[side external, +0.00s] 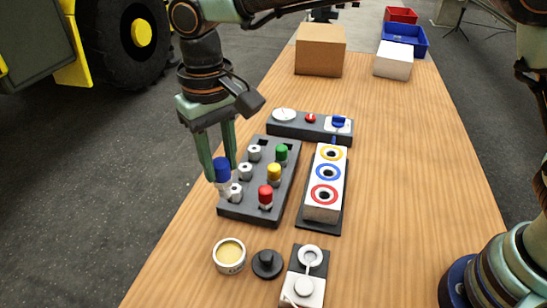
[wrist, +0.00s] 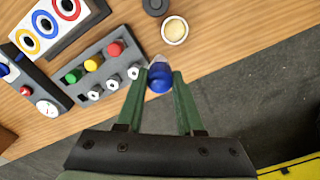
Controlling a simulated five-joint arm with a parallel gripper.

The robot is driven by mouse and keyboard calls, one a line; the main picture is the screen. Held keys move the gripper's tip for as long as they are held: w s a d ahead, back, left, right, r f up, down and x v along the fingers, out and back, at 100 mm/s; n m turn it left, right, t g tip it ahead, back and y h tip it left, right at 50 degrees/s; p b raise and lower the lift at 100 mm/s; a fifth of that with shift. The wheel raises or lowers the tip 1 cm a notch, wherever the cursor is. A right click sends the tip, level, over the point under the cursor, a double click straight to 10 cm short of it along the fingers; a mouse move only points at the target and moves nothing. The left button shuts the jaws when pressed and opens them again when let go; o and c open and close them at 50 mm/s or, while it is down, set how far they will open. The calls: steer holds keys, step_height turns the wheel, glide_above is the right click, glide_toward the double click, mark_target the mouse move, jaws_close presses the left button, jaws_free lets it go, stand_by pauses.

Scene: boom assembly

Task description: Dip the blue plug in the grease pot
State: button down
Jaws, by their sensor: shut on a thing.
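My gripper (side external: 222,172) is shut on the blue plug (side external: 222,168), with one green finger on each side of it. In the wrist view the blue plug (wrist: 160,79) sits between the fingertips (wrist: 161,80), its pale end pointing away from the wrist. It is by the left edge of the dark plug rack (side external: 243,211); I cannot tell if it is fully clear of the rack. The grease pot (side external: 229,255), a round white cup with pale yellow grease, stands open on the table nearer the side camera. It also shows in the wrist view (wrist: 175,30), beyond the plug.
The rack holds red (side external: 266,196), yellow (side external: 274,173) and green (side external: 281,153) plugs and several silver nuts. A black lid (side external: 267,264) lies beside the pot. A white block with coloured rings (side external: 325,200) stands right of the rack. A gauge panel (side external: 300,125) lies behind.

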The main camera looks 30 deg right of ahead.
steer(key=s+a+n, duration=0.1)
steer(key=s+a, duration=0.2)
steer(key=s, duration=0.1)
step_height(320, 180, down, 10)
steer(key=shift+d, duration=0.3)
steer(key=shift+f, duration=1.25)
stand_by(2.0)
steer(key=shift+f, duration=0.35)
steer(key=shift+f, duration=0.15)
stand_by(0.3)
step_height(320, 180, up, 6)
stand_by(1.0)
